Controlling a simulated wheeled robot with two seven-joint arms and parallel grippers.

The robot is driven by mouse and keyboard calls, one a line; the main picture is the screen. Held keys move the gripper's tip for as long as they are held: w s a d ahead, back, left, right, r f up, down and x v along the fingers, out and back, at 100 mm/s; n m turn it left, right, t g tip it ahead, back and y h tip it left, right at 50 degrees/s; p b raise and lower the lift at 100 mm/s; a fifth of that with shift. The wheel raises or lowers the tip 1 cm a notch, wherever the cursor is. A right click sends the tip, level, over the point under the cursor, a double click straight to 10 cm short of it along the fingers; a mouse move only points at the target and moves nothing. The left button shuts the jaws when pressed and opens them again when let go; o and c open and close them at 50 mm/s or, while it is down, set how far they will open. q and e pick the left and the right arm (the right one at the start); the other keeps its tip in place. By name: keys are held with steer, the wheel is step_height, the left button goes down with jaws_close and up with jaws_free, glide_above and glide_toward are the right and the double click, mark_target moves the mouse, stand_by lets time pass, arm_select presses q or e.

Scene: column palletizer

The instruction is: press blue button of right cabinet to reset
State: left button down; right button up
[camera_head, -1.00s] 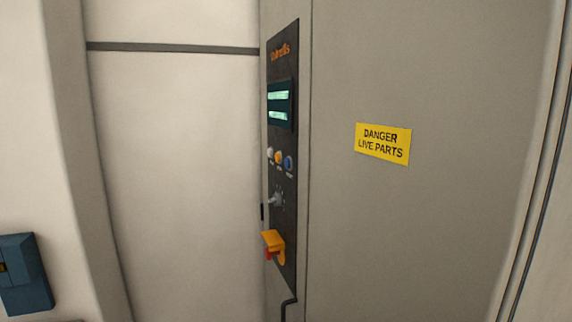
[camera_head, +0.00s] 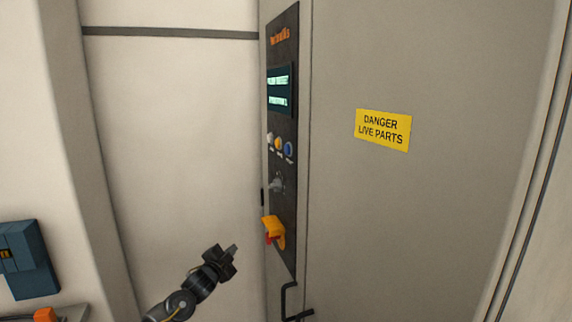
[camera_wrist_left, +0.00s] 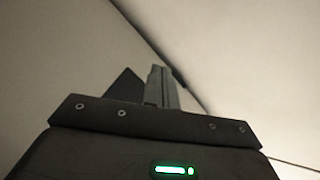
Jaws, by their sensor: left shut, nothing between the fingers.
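The right cabinet (camera_head: 420,210) is grey, with a dark control panel (camera_head: 284,212) on its left face. The blue button (camera_head: 289,149) is the rightmost of a row of three, beside an orange button (camera_head: 278,144) and a white button (camera_head: 269,140). My left gripper (camera_head: 234,248) is shut and empty. It shows below and left of the panel, apart from the button. In the left wrist view, the shut fingers (camera_wrist_left: 160,85) point toward a plain pale surface; no button shows there. My right gripper is not in view.
The panel also has a display (camera_head: 280,90), a grey rotary switch (camera_head: 277,184) and an orange-yellow covered switch (camera_head: 273,230). A dark handle (camera_head: 287,297) is below. A yellow danger sign (camera_head: 383,130) is on the cabinet. A blue box (camera_head: 30,262) is at left.

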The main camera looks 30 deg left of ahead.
mark_target(288, 149)
arm_select(q)
steer(key=s+d+r+m+t+h, duration=0.1)
steer(key=d+r+m+t, duration=0.15)
steer(key=r, duration=0.95)
steer(key=d+r+m+t+h, duration=0.1)
steer(key=d+r+m+t, duration=0.15)
steer(key=r, duration=0.95)
steer(key=s+d+r+m+t+h, duration=0.1)
steer(key=s+d+r+m, duration=0.1)
steer(key=r, duration=0.4)
steer(key=s+d+r+m+t+h, duration=0.2)
steer(key=s+d+r, duration=0.3)
steer(key=d+r, duration=0.1)
steer(key=shift+d+r+m, duration=0.25)
steer(key=shift+r+m, duration=0.05)
steer(key=shift+r, duration=0.1)
steer(key=shift+w, duration=0.15)
steer(key=w+d+p, duration=0.2)
steer(key=w+d, duration=0.3)
steer(key=w, duration=0.2)
